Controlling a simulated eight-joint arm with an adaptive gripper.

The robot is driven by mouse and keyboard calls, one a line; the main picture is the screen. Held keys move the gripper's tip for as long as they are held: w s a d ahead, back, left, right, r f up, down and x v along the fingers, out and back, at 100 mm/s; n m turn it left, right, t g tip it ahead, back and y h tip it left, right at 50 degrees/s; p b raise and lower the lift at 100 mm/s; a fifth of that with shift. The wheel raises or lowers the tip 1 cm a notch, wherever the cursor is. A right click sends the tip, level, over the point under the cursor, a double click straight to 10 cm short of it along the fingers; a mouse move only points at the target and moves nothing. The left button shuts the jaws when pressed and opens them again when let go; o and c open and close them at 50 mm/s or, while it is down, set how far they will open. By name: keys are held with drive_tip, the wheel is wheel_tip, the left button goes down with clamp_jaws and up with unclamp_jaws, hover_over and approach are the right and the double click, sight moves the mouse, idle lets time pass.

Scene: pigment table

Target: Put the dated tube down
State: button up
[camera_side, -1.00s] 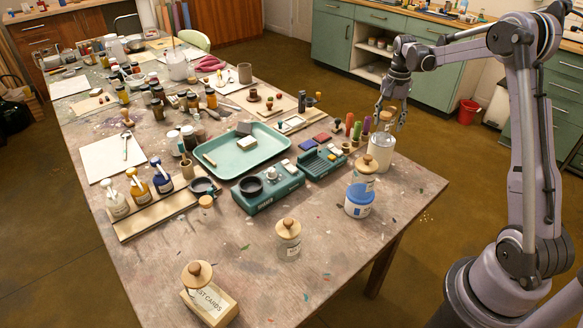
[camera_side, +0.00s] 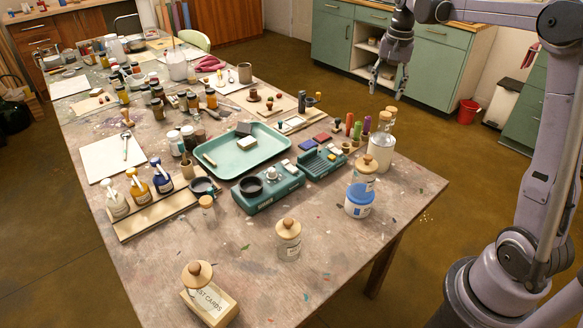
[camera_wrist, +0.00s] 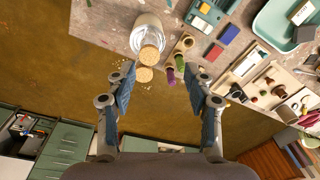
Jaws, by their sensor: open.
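My gripper (camera_side: 388,84) hangs in the air above the table's far right corner. Its fingers are spread and nothing is between them; it also shows open in the wrist view (camera_wrist: 161,85). Below it, two cork-topped pieces (camera_side: 390,110) stand close together by a pale tin-like container (camera_side: 380,153). The wrist view shows the two round cork tops (camera_wrist: 144,74) at the container's edge, apart from the fingers. No date can be read on either, so I cannot tell which is the dated tube. I cannot tell whether they stand in or behind the container.
Coloured-handled tools (camera_side: 358,129) stand left of the container. A blue-labelled jar (camera_side: 359,203) with a wooden-knobbed lid on top stands in front. A teal tray (camera_side: 222,162) and teal devices (camera_side: 268,190) lie further left. The air around my gripper is clear.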

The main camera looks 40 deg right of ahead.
drive_tip(key=s+a+r+n+t, duration=0.1)
drive_tip(key=s+a+n+t, duration=0.35)
drive_tip(key=a, duration=0.95)
drive_tip(key=s+a+f+n+t, duration=0.2)
drive_tip(key=s+a+f+n, duration=0.4)
drive_tip(key=s+a+n, duration=0.2)
drive_tip(key=s+a, duration=0.2)
drive_tip(key=shift+a, duration=0.4)
